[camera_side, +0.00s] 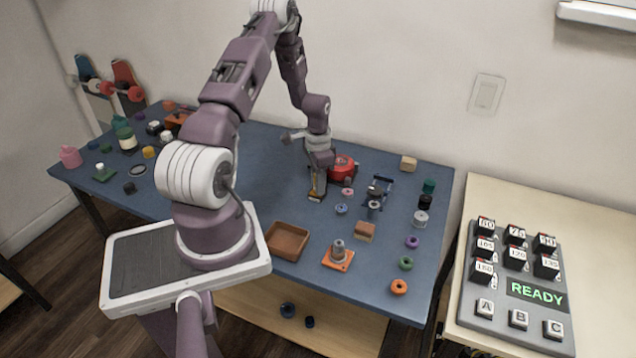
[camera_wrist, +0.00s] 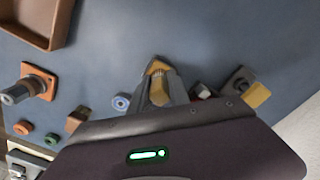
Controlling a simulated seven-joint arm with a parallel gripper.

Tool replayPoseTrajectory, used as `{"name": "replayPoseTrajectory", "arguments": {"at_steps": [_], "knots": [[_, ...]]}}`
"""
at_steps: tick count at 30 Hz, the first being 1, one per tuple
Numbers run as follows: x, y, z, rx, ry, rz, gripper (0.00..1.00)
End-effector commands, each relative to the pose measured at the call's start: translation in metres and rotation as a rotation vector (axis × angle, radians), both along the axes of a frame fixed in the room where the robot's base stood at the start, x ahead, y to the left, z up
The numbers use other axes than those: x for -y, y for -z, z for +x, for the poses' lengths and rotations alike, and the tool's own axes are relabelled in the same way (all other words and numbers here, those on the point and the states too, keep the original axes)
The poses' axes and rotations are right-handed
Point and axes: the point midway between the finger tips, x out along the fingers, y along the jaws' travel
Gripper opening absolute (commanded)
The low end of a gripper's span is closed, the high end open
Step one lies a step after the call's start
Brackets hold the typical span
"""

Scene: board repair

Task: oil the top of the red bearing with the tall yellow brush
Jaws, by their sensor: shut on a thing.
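My gripper (camera_side: 317,195) points down over the middle of the blue table in the side view. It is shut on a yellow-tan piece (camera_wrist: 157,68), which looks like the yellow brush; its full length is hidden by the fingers. A red round thing (camera_side: 343,167) stands just right of my gripper, partly behind it. A small pinkish-red ring (camera_side: 348,192) lies in front of that. I cannot tell for sure which of these is the red bearing. In the wrist view only a sliver of red shows at the right finger.
A blue ring (camera_side: 341,209) lies close by at the front right; purple, green and orange rings (camera_side: 399,287) lie farther right. A dark stand (camera_side: 380,188), an orange plate with a peg (camera_side: 338,262) and a brown tray (camera_side: 287,240) are nearby.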

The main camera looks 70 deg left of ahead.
Motion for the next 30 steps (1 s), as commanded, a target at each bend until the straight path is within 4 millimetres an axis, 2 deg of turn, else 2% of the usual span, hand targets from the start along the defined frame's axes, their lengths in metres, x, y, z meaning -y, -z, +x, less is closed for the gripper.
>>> {"name": "replayPoseTrajectory", "arguments": {"at_steps": [7,24,30], "knots": [[0.0,-0.002,0.0,-0.001,-0.001,-0.001,0.0],[0.0,-0.062,0.0,0.001,0.0,0.001,0.0],[0.0,-0.07,0.0,0.0,-0.001,0.0,0.0]]}}
